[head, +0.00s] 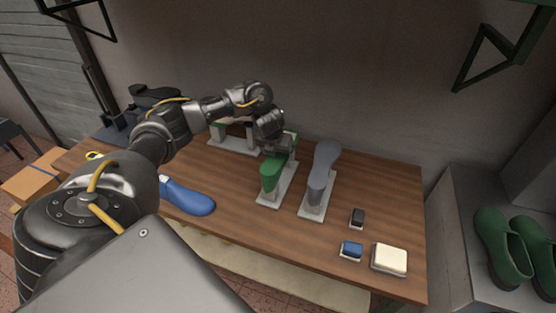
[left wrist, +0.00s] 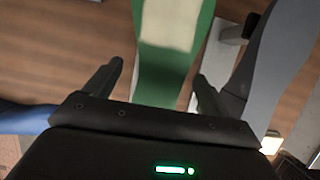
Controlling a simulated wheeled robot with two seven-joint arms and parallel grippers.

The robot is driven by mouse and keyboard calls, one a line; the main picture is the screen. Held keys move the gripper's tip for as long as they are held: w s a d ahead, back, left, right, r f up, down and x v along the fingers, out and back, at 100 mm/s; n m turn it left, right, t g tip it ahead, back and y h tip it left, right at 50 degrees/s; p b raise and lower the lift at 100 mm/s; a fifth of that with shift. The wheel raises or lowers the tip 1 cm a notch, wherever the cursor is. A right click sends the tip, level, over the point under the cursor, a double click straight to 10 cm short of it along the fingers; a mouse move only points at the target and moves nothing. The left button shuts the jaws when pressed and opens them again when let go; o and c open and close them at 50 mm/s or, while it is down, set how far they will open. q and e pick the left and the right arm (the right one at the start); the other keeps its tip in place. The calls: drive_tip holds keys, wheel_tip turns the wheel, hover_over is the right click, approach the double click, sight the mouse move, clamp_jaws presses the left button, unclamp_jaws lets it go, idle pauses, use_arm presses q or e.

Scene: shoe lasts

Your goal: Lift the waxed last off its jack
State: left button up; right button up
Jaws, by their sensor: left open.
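A green last (head: 271,172) sits on a pale jack (head: 277,198) near the middle of the bench. A grey last (head: 323,163) sits on a second jack (head: 314,208) to its right. I cannot tell from the surfaces which last is waxed. My left gripper (head: 282,147) is open above the far part of the green last and hides some of it. In the left wrist view, the green last (left wrist: 167,75) with a pale patch lies between the two spread fingers (left wrist: 160,72). The grey last (left wrist: 275,60) is to the right. My right gripper is not in view.
A blue last (head: 190,198) lies on the wooden bench (head: 240,222), left of the jacks. Another pale stand (head: 235,147) is behind. A black block (head: 357,217), a blue block (head: 351,250) and a cream block (head: 390,259) lie front right. Green shoes (head: 497,247) stand at far right.

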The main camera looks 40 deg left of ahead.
sight(279, 153)
use_arm(q)
drive_tip(key=x, duration=0.3)
drive_tip(key=shift+w+f, duration=0.2)
drive_tip(key=shift+f, duration=0.05)
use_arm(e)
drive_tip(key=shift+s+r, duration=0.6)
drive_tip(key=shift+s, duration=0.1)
use_arm(q)
drive_tip(key=shift+r, duration=0.1)
drive_tip(key=shift+c, duration=1.1)
drive_tip(key=c, duration=1.3)
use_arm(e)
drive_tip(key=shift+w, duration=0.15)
use_arm(q)
drive_tip(key=shift+r, duration=0.1)
